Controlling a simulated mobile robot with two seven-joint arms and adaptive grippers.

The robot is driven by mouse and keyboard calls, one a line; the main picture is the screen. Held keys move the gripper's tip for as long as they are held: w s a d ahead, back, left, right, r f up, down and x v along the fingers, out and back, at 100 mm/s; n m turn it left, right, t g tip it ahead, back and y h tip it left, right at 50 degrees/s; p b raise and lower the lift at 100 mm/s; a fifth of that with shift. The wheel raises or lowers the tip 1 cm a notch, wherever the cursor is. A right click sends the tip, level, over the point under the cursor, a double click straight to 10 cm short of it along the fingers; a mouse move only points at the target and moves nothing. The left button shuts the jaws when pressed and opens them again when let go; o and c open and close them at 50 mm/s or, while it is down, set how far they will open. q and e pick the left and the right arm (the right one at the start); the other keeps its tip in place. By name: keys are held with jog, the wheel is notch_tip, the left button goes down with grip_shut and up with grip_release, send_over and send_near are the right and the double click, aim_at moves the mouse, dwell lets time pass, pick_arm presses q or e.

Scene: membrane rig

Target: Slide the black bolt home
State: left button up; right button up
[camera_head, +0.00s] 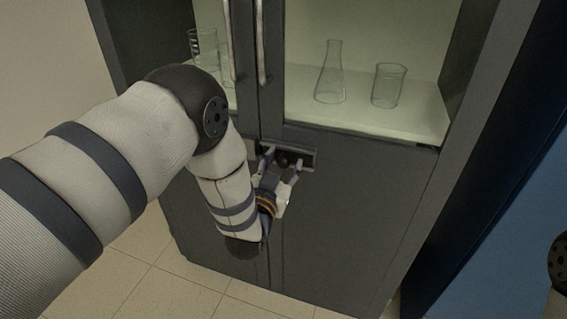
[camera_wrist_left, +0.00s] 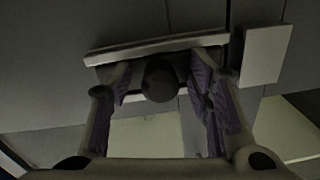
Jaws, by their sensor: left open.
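The black bolt's round knob (camera_head: 283,159) sits low on the grey cabinet front, in a grey housing (camera_head: 306,154) on the right-hand door near the seam. In the left wrist view the dark knob (camera_wrist_left: 160,79) shows between my fingers, below the housing's long pale rail (camera_wrist_left: 155,48). A separate pale plate (camera_wrist_left: 265,54) lies across the door seam from the housing. My left gripper (camera_head: 281,161) is open, with one finger on either side of the knob; I see gaps on both sides in the wrist view. My right gripper is out of view.
The cabinet's glass-fronted upper part holds a conical flask (camera_head: 332,73) and a beaker (camera_head: 388,86), with more glassware (camera_head: 204,48) at left. Two long vertical handles (camera_head: 261,42) hang above the bolt. Tiled floor (camera_head: 135,272) lies at lower left.

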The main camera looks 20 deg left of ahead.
pick_arm(q)
grip_shut()
jog(key=a, duration=0.5)
jog(key=shift+c, duration=2.3)
grip_release()
jog(key=o, duration=0.5)
jog(key=shift+a, duration=0.15)
jog(key=shift+c, duration=0.2)
jog(key=s, duration=1.2)
